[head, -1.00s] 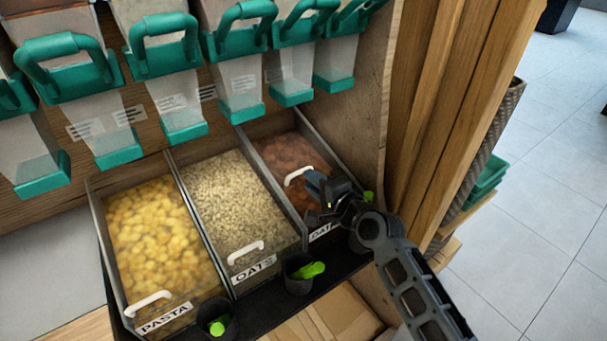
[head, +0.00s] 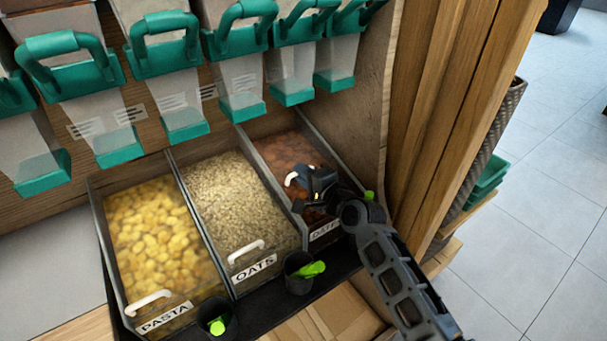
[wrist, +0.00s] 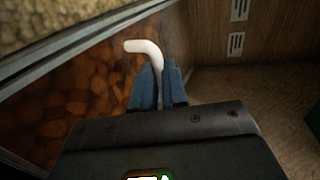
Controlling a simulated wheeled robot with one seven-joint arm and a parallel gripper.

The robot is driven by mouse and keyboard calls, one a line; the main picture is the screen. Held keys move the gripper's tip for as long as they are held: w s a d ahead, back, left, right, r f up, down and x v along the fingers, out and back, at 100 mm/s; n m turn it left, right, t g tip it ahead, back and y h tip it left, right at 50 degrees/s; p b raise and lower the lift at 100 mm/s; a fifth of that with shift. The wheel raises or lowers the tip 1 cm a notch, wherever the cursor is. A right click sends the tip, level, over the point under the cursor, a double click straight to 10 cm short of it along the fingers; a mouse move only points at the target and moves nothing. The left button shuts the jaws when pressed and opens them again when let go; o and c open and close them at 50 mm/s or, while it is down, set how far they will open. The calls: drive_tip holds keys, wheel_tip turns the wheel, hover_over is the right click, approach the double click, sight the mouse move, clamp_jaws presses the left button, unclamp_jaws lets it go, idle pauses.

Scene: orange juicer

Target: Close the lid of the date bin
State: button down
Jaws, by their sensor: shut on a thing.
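The date bin (head: 325,228) is the rightmost of the three front bins in the head view, with brown dates (head: 284,150) inside. Its white lid handle (head: 291,179) sits farther back than the handles on the other two bins. The clear lid itself is hard to make out, so its exact tilt cannot be told. My gripper (head: 301,181) is over the date bin, shut on this handle. In the wrist view, the blue fingers (wrist: 159,88) are on both sides of the white handle (wrist: 146,47). The fingers hide part of the handle.
The oats bin (head: 233,195) and pasta bin (head: 152,235) stand to the left, their handles low at the front. Black cups with green scoops (head: 310,269) line the front edge. Green-handled dispensers (head: 240,45) hang above. A wooden side panel (head: 365,110) stands close right.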

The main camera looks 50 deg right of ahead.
idle(0.4)
drive_tip(key=s+a+f+b, duration=0.1)
drive_tip(key=s+a+f, duration=0.1)
drive_tip(key=s, duration=0.5)
drive_tip(key=shift+s, duration=0.1)
drive_tip(key=c, duration=1.4)
unclamp_jaws()
drive_tip(key=shift+c, duration=0.2)
drive_tip(key=v, duration=0.7)
drive_tip(key=shift+s+b, duration=0.35)
drive_tip(key=shift+b, duration=0.05)
drive_tip(key=shift+a, duration=0.15)
drive_tip(key=shift+c, duration=0.3)
